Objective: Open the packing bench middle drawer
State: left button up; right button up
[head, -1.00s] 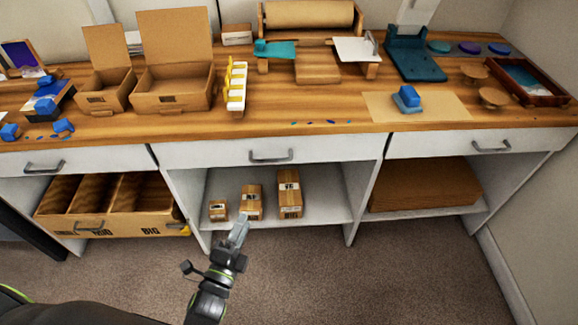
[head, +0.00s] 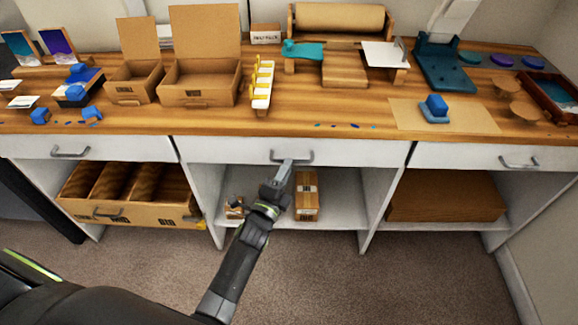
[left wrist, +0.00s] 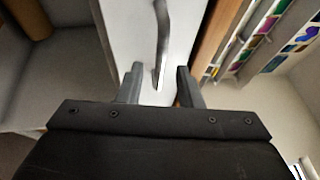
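The packing bench middle drawer (head: 225,150) is a white front under the wooden top, and it looks closed. Its grey bar handle (head: 306,156) is at its middle. My left gripper (head: 286,167) is at the handle, with its tips overlapping it in the head view. In the left wrist view my left gripper (left wrist: 160,76) has its two fingers apart. The handle (left wrist: 162,35) runs ahead of them, its near end reaching in between the fingertips. The drawer front (left wrist: 132,30) shows pale behind it. I cannot tell whether a finger touches the handle. My right gripper is not seen.
Left and right drawers with handles (head: 70,153) (head: 519,163) flank it. Below are a divided cardboard bin (head: 130,216), small boxes (head: 307,200) and stacked cardboard (head: 445,197). The bench top (head: 300,112) holds cartons and resin items. Floor in front is clear.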

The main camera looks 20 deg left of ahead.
pick_arm(q)
jog(key=shift+x, duration=1.1)
grip_shut()
